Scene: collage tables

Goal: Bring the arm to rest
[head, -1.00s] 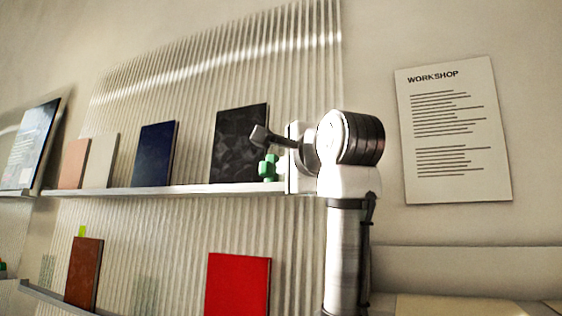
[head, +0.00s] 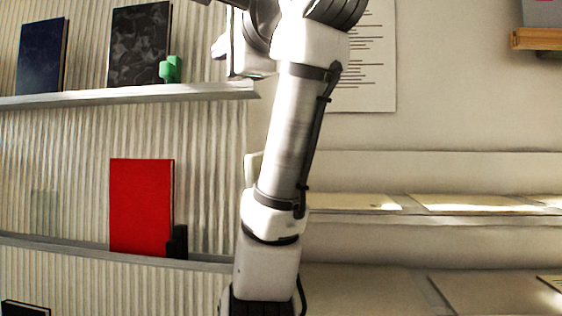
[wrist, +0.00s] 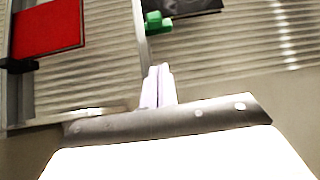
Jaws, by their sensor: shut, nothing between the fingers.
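My arm rises through the middle of the head view, in front of the wall shelves. In the wrist view my gripper (wrist: 158,86) shows as two pale fingers pressed together, shut with nothing between them. In the head view its end is partly cut off at the top edge. A green object (head: 171,69) stands on the upper shelf, left of my gripper, and also shows in the wrist view (wrist: 157,23) beyond the fingertips, apart from them.
The upper shelf (head: 200,91) holds a dark patterned panel (head: 139,45) and a navy panel (head: 42,56). The lower shelf (head: 60,246) holds a red panel (head: 141,205) beside a black support. A wooden ledge (head: 537,39) is at the upper right. Pale surfaces lie right of my arm.

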